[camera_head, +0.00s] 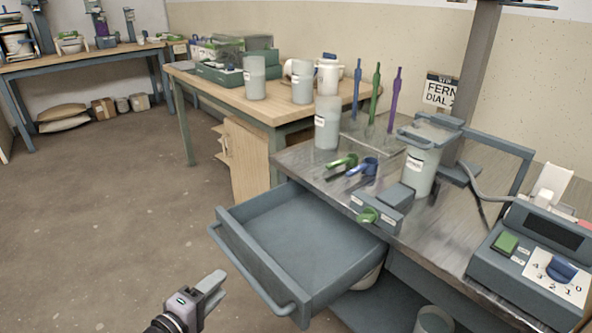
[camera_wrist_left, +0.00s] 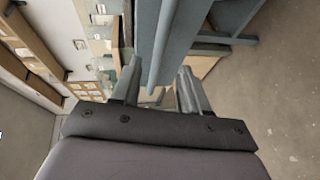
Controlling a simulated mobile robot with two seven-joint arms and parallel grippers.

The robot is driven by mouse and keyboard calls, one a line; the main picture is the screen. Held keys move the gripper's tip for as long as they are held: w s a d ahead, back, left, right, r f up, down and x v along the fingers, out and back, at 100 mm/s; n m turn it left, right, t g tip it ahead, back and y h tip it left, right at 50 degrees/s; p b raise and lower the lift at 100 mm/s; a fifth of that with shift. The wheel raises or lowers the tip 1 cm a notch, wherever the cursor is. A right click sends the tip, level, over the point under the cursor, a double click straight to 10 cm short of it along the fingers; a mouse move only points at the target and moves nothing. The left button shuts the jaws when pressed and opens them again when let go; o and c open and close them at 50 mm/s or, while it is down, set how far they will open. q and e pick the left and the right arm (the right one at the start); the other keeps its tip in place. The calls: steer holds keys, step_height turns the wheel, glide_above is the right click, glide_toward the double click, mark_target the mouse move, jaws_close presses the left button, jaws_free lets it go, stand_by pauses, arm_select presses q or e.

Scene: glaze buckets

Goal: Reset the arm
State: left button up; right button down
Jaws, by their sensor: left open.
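My left gripper (camera_head: 212,290) is at the bottom of the head view, in front of the workbench and to the left of the open drawer's handle. Its fingers are apart with nothing between them. In the left wrist view the two fingers of the left gripper (camera_wrist_left: 158,88) show spread, with a blue-grey bar of furniture beyond them. My right gripper is not in either view.
A blue-grey drawer (camera_head: 222,222) stands pulled out and looks empty. The metal bench (camera_head: 420,215) holds a labelled bucket (camera_head: 421,172), scoops and a control box (camera_head: 530,262). A wooden table (camera_head: 225,100) stands behind. The floor at left is clear.

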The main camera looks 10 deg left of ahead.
arm_select(q)
steer(key=s+d+f+m+g+y, duration=0.15)
steer(key=s+d+f+m, duration=0.25)
steer(key=s+m, duration=0.4)
steer(key=s+d+f+m+g, duration=0.3)
steer(key=s+d+f+m, duration=0.1)
steer(key=s+m, duration=0.3)
step_height(320, 180, up, 15)
steer(key=s+a+m+p, duration=0.1)
steer(key=s+p, duration=0.1)
steer(key=p, duration=1.5)
steer(key=shift+a, duration=0.35)
steer(key=shift+f+g+y, duration=0.15)
steer(key=shift+g+y, duration=0.1)
